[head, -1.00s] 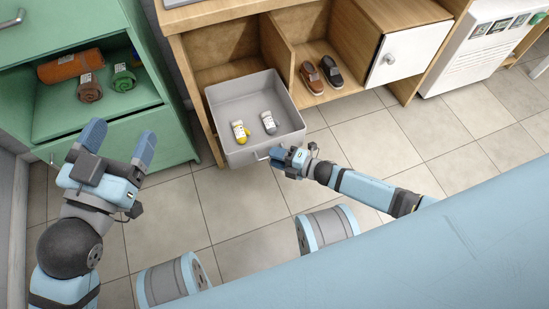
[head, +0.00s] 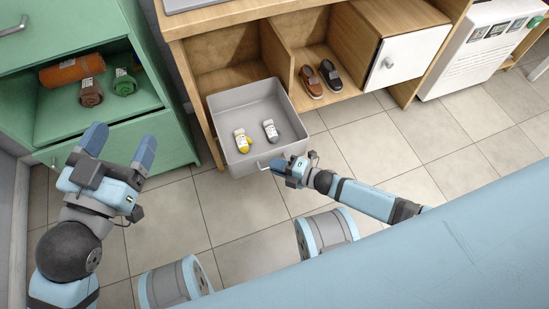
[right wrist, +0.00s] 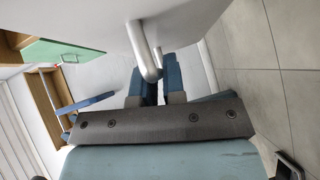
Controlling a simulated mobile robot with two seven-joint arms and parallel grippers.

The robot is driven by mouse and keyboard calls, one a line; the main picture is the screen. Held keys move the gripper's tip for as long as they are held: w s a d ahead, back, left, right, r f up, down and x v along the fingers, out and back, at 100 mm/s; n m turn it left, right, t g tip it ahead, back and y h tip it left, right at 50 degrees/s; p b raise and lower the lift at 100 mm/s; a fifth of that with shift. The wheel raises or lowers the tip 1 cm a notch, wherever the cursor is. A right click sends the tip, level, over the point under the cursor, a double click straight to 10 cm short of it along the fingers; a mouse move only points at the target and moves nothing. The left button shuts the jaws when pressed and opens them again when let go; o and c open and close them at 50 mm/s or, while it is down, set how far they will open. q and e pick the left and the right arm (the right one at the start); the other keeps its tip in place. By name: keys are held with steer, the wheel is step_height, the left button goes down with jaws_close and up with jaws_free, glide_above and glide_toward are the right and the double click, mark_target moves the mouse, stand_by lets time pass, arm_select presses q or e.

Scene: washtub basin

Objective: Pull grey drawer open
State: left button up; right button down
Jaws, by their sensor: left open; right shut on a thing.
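The grey drawer (head: 236,98) is pulled well out of the wooden cabinet in the head view, with its open top showing. My left gripper (head: 118,150) is open and empty, in front of the green cabinet, apart from the drawer.
The green cabinet (head: 165,142) stands left, with an orange roll (head: 72,70) and other rolls on its shelf. Shoes (head: 311,82) sit in the wooden compartment right of the drawer, beside a white door (head: 408,57). The tiled floor (head: 400,150) in front is clear.

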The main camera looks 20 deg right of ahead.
steer(key=shift+s, duration=0.25)
steer(key=c, duration=1.2)
jaws_free()
arm_select(q)
steer(key=shift+d+f+n, duration=0.15)
steer(key=shift+n, duration=0.15)
steer(key=shift+s+d+f+n+g+y+p, duration=0.25)
steer(key=shift+s+n+p, duration=0.25)
steer(key=shift+p, duration=0.25)
steer(key=shift+s+d+f+n+g+p, duration=0.1)
steer(key=shift+s+d+n+g+p, duration=0.1)
steer(key=shift+s+n+g+p, duration=0.45)
steer(key=shift+s+d+f+n+y+p, duration=0.15)
steer(key=shift+s+d+f+n+p, duration=0.15)
steer(key=shift+p, duration=0.6)
arm_select(e)
steer(key=v, duration=1.4)
arm_select(q)
steer(key=shift+w+r, duration=0.1)
steer(key=shift+r, duration=0.2)
arm_select(e)
steer(key=shift+a, duration=0.1)
